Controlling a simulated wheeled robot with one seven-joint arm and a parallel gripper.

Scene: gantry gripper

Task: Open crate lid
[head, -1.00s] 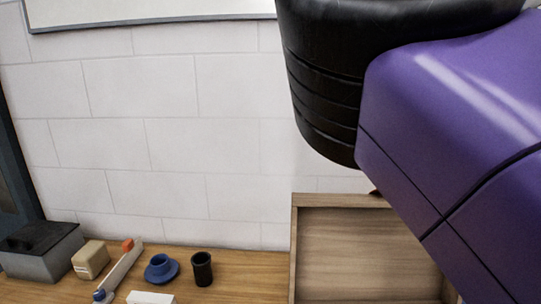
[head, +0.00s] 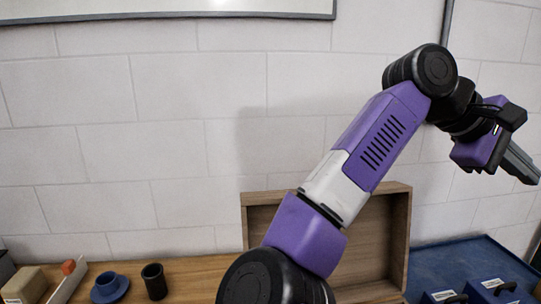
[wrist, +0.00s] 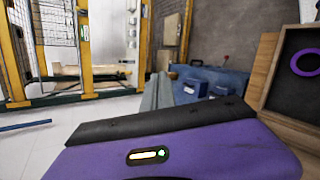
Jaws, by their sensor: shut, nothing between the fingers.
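My gripper (head: 522,163) is at the right of the head view, raised in front of the wall and above the blue surface. Its grey fingers are together and empty. They also show in the wrist view (wrist: 158,92), pointing away over the floor. Blue boxes with white labels stand at the lower right of the head view; one box (head: 495,290) has a dark handle on top. They also show beyond my fingers in the wrist view (wrist: 195,88). I cannot tell which box is the crate or whether its lid is shut. My gripper touches none of them.
An open wooden box (head: 400,235) stands upright on the bench (head: 205,265), partly behind my arm. A blue saucer piece (head: 109,288), a black cup (head: 154,281) and a tan block (head: 27,284) sit at left. A yellow-framed cage (wrist: 85,50) stands beyond the floor.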

